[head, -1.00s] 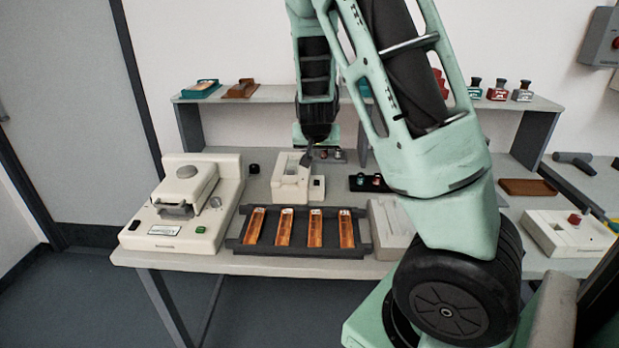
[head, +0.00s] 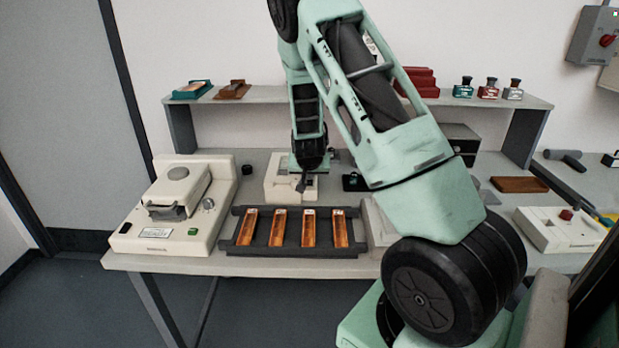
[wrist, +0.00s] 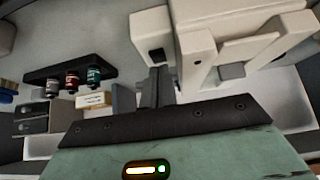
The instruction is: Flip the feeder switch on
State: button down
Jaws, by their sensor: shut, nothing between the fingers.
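The cream machine I take for the feeder (head: 275,178) stands behind the tray of orange strips on the table. In the wrist view the cream body (wrist: 235,50) fills the upper right. A small dark square part (wrist: 156,54), which may be the switch, sits on its narrow side block. My gripper (wrist: 154,88) is shut and empty, with its dark fingertips close to that part. I cannot tell whether they touch. In the head view my gripper (head: 302,184) is at the front right of the machine and hides part of it. The switch position is not readable.
A larger cream machine (head: 165,211) stands at the left. A dark tray (head: 290,249) with orange strips lies in front. A black rack of small vials (wrist: 70,78) is beside the machine. A shelf (head: 262,97) runs behind.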

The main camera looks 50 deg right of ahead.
jog(key=shift+f, duration=0.55)
jog(key=shift+s+a+f+b, duration=0.15)
jog(key=shift+a+f+b, duration=0.05)
jog(key=shift+f+b, duration=0.4)
jog(key=shift+r+p, duration=0.3)
jog(key=shift+r, duration=0.1)
jog(key=shift+r+p, duration=0.6)
jog(key=shift+r, duration=0.1)
